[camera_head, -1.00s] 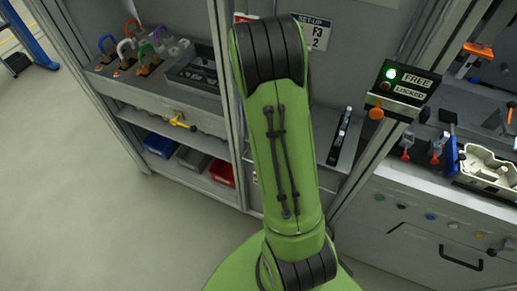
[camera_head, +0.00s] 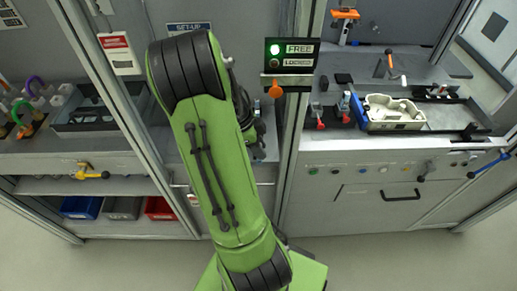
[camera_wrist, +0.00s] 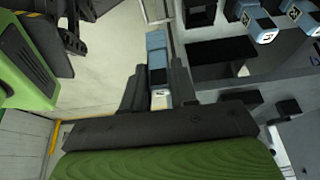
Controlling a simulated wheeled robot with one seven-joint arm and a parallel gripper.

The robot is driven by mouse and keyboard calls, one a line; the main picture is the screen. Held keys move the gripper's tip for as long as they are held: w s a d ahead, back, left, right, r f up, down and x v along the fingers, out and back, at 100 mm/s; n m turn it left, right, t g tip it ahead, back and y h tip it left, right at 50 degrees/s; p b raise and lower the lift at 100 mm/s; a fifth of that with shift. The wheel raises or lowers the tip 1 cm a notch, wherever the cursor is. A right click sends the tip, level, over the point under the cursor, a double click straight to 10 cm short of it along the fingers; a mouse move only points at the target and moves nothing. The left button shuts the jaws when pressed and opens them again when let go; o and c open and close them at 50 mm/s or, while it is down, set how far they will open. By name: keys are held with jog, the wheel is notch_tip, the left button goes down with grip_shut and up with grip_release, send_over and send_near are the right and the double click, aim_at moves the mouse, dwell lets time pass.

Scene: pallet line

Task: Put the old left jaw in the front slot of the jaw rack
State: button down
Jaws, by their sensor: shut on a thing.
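My gripper (camera_wrist: 158,88) is shut on a light-blue and black jaw (camera_wrist: 156,42) in the wrist view. I cannot read a mark on this jaw that tells left from right. To its right is a grey surface with dark rectangular areas (camera_wrist: 222,58), which looks like the jaw rack. Light-blue blocks with marked white ends (camera_wrist: 258,24) stand at its upper right. The held jaw appears beside this surface, not in a slot. In the head view my green arm hides most of the gripper and the set-up bay behind it.
A sign box (camera_head: 292,53) shows a green lamp by FREE. Right of the post is a bench with a pale casting (camera_head: 393,112) and clamps. At left are a dark tray (camera_head: 95,112), coloured hooks and low bins (camera_head: 82,207). Bay posts flank my arm.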

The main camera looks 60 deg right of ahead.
jog(key=shift+w+d+f, duration=0.45)
jog(key=shift+d+f, duration=0.15)
jog(key=shift+d, duration=0.3)
jog(key=shift+w+d+f, duration=0.5)
jog(key=shift+d+f, duration=0.15)
jog(key=shift+d, duration=0.3)
jog(key=shift+w+d+f, duration=0.45)
jog(key=shift+d+f, duration=0.15)
jog(key=shift+d, duration=0.3)
jog(key=shift+f+b, duration=0.5)
jog(key=shift+b, duration=0.2)
jog(key=c, duration=0.8)
grip_release()
jog(key=p+v, duration=0.3)
jog(key=v, duration=1.3)
jog(key=shift+p, duration=0.4)
